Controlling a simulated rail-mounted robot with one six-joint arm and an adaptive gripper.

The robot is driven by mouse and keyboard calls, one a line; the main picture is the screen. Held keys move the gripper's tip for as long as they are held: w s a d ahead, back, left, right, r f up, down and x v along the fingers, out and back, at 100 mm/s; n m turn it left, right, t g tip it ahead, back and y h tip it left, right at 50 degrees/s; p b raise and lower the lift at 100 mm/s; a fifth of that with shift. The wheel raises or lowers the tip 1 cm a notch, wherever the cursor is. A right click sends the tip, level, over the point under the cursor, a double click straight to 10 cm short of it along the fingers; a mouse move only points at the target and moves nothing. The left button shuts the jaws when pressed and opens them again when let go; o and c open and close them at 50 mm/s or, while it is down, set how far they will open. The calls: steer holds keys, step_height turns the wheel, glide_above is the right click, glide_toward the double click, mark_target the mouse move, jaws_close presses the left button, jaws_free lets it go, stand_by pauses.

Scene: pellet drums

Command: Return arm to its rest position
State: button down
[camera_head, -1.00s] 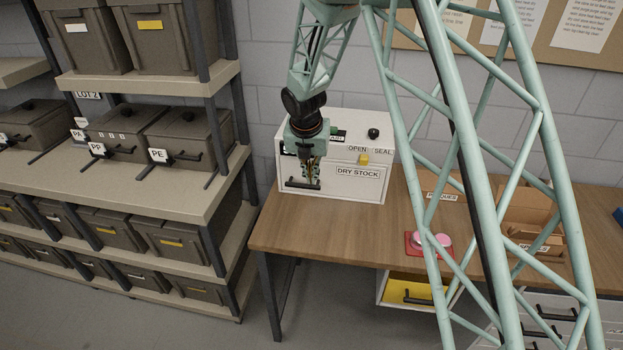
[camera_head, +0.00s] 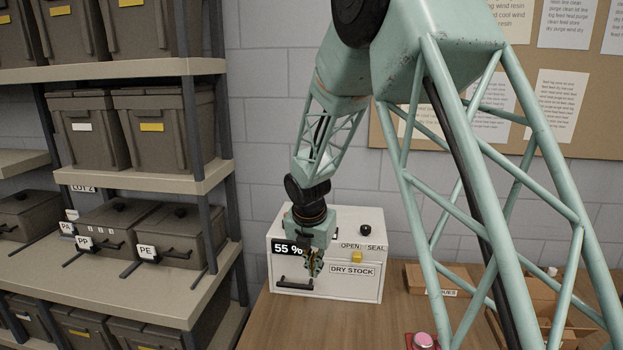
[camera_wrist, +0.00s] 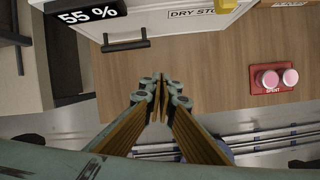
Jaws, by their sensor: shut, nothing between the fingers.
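My gripper (camera_head: 313,262) hangs in front of the white dry stock box (camera_head: 345,289) in the head view, and my arm reaches down to it from the upper right. In the wrist view my gripper (camera_wrist: 160,84) has its fingertips together with nothing between them. It is apart from the box's dark handle (camera_wrist: 126,46), which is nearer the top of that view. The box shows a 55 % display (camera_head: 288,248), a yellow switch (camera_head: 356,257) by the OPEN and SEAL labels, and a black knob on top.
A cardboard tray (camera_head: 437,279) lies right of the box. A notice board (camera_head: 600,110) hangs behind.

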steer(key=s+d+r+m+b, duration=0.4)
steer(key=s+d+r+m, duration=0.35)
steer(key=s, duration=0.35)
steer(key=s+d+r+m+b, duration=0.3)
steer(key=s+d+r+m, duration=0.5)
steer(key=s, duration=0.4)
steer(key=s+d+f+m+b, duration=0.1)
steer(key=s+m+b, duration=0.3)
steer(key=s+m, duration=0.4)
steer(key=s+d+f+m+b, duration=0.2)
steer(key=s+m, duration=0.6)
steer(key=s, duration=1.5)
steer(key=shift+s+d+t+y+b, duration=0.15)
steer(key=shift+d+t+y+b, duration=0.15)
steer(key=shift+d+b, duration=0.55)
steer(key=shift+r, duration=0.1)
